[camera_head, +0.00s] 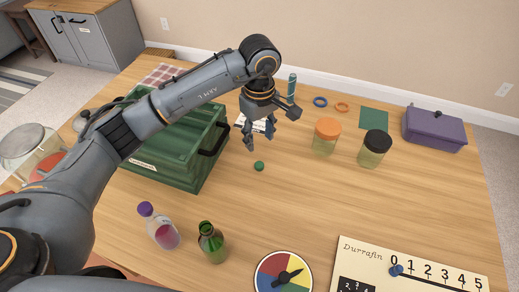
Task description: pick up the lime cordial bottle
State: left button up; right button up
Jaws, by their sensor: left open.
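A small green glass bottle (212,243), which looks like the lime cordial bottle, stands upright near the front of the wooden table. Its mouth looks uncapped, and no label is readable. A small round green cap (259,166) lies on the table farther back. My left gripper (259,137) is open and empty, pointing down above the table just behind the green cap. It is well apart from the green bottle, farther back and to the right. My right gripper is out of view.
A purple-capped bottle (160,227) stands just left of the green bottle. A coloured spinner dial (282,273) lies to the right. Jars (326,137) stand farther back. The middle of the table (300,205) is clear.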

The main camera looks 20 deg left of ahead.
aim_at(212, 241)
jog(key=k+l, duration=0.2)
jog(key=k, duration=0.3)
jog(key=k+l, duration=0.2)
jog(key=k, duration=0.25)
jog(key=k+l, duration=0.2)
jog(key=k, duration=0.3)
jog(key=k+l, duration=0.2)
jog(key=k, duration=0.25)
